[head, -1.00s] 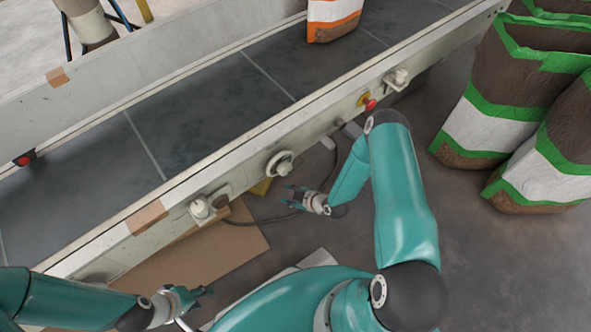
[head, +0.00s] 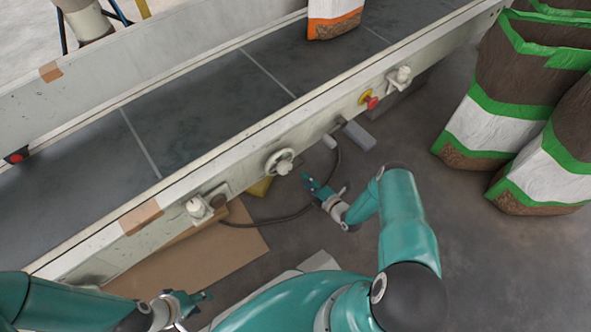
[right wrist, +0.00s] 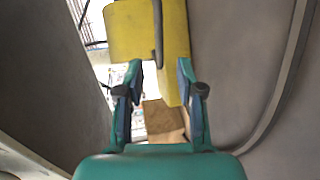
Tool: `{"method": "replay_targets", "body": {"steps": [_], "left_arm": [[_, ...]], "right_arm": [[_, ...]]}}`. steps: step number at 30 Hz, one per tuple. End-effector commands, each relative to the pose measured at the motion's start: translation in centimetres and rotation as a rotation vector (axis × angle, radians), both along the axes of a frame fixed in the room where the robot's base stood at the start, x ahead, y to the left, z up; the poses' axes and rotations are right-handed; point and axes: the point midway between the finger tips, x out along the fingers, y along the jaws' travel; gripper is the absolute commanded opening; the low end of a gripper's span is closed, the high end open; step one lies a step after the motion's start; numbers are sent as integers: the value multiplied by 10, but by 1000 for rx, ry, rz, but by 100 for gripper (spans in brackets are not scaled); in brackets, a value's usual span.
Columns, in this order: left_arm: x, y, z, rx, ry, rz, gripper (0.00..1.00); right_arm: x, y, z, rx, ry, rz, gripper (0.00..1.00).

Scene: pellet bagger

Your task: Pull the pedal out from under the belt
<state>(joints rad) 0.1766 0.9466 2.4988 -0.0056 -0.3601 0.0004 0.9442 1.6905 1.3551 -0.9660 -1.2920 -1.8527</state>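The yellow pedal (head: 261,187) shows only in part in the head view, at the belt frame's lower edge below the round handwheel. The rest is hidden by the frame. In the right wrist view the yellow pedal (right wrist: 174,50) fills the top middle, just beyond the fingertips. My right gripper (head: 308,181) is low by the floor, to the right of the pedal and apart from it. In the right wrist view the right gripper (right wrist: 157,75) has its fingers spread with nothing between them. My left gripper (head: 207,296) is at lower left, far from the pedal; its opening is unclear.
The belt's side frame (head: 235,170) with knobs and a red button (head: 371,102) overhangs the pedal. A dark cable (head: 290,217) curves over the floor. Cardboard (head: 215,258) lies at lower left. Filled bags (head: 490,120) stand at right.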

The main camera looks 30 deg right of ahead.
Motion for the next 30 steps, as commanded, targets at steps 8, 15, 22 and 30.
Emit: {"method": "replay_targets", "body": {"steps": [8,15,22,30], "left_arm": [[0,0,-30,0,0,0,40],[0,0,-40,0,0,0,40],[0,0,-41,0,0,0,40],[0,0,-40,0,0,0,40]], "right_arm": [[57,5,-15,0,-2,2,37],[82,6,-19,1,0,-1,37],[86,6,-18,1,1,-2,37],[85,6,-18,1,1,-2,16]]}}
